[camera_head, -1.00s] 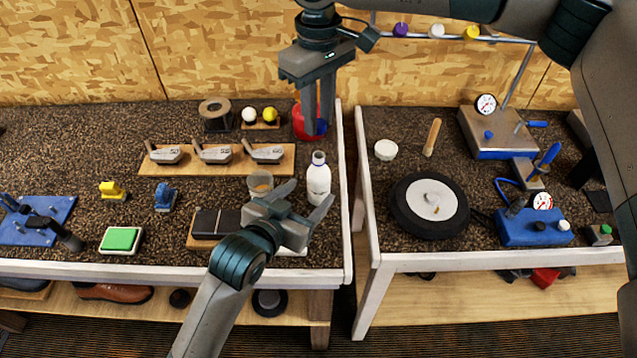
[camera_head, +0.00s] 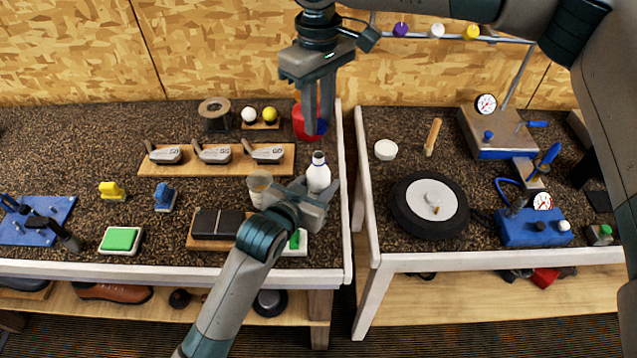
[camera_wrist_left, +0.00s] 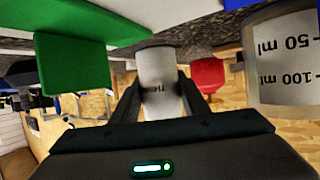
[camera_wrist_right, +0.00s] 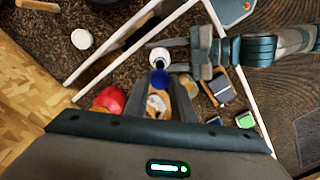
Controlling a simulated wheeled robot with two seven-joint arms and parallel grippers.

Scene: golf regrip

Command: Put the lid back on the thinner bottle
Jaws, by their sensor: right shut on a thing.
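The white thinner bottle (camera_head: 318,172) stands upright, uncapped, near the right edge of the left bench. My left gripper (camera_head: 318,190) is low at the bottle, its open fingers on either side of it. In the left wrist view the bottle (camera_wrist_left: 160,75) shows between the fingers; a small gap or contact is hard to judge. My right gripper (camera_head: 320,125) is above and behind the bottle, shut on a blue lid (camera_wrist_right: 160,80). The lid (camera_head: 321,127) is partly hidden by a finger in the head view. In the right wrist view the bottle mouth (camera_wrist_right: 160,57) shows just beyond the lid.
A red cup (camera_head: 303,124) stands behind the bottle, close to my right gripper. A clear measuring cup (camera_head: 259,187) stands left of the bottle. A green pad (camera_wrist_left: 75,60) is near my left gripper. A gap separates the two benches, right of the bottle.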

